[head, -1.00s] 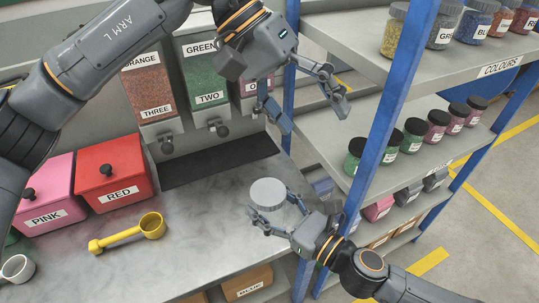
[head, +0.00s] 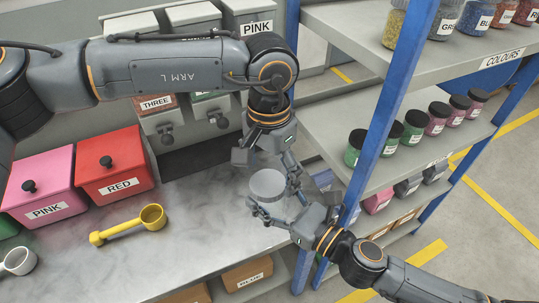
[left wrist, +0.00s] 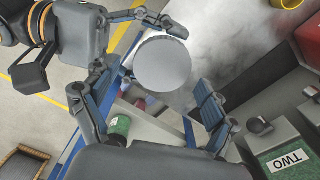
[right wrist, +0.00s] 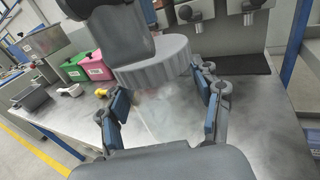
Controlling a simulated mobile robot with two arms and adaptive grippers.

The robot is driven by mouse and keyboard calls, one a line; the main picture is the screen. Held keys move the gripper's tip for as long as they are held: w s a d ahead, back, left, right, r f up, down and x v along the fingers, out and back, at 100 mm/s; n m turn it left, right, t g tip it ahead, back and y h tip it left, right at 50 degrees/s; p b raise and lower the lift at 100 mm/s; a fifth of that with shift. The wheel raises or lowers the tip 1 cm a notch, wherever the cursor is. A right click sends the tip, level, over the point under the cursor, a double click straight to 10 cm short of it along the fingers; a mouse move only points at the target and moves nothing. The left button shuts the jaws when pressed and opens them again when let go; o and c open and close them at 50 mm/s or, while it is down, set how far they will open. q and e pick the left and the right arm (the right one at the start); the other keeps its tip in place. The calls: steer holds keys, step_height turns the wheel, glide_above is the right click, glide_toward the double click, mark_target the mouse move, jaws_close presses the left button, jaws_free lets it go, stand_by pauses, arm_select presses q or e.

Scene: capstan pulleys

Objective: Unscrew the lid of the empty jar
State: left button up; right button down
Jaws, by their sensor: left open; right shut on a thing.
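The jar has a round grey lid (head: 268,184), and its clear, empty body shows only faintly below it. My right gripper (head: 272,213) is shut around the jar's body and holds it upright near the table's right end. In the right wrist view the ribbed lid (right wrist: 158,62) stands beyond the fingers, with the see-through body between them. My left gripper (head: 276,166) is open, just above and behind the lid. In the left wrist view the lid (left wrist: 162,63) shows between and beyond its spread blue finger pads; whether they touch it I cannot tell.
A blue-posted shelf (head: 383,110) with rows of labelled jars stands close on the right. A yellow scoop (head: 128,226), a red box (head: 116,166) and a pink box (head: 45,188) sit on the table to the left. Dispensers stand behind. The middle of the table is clear.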

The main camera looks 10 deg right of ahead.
arm_select(q)
steer(key=shift+f, duration=0.9)
steer(key=shift+c, duration=0.4)
steer(key=shift+s, duration=0.1)
steer(key=c, duration=1.1)
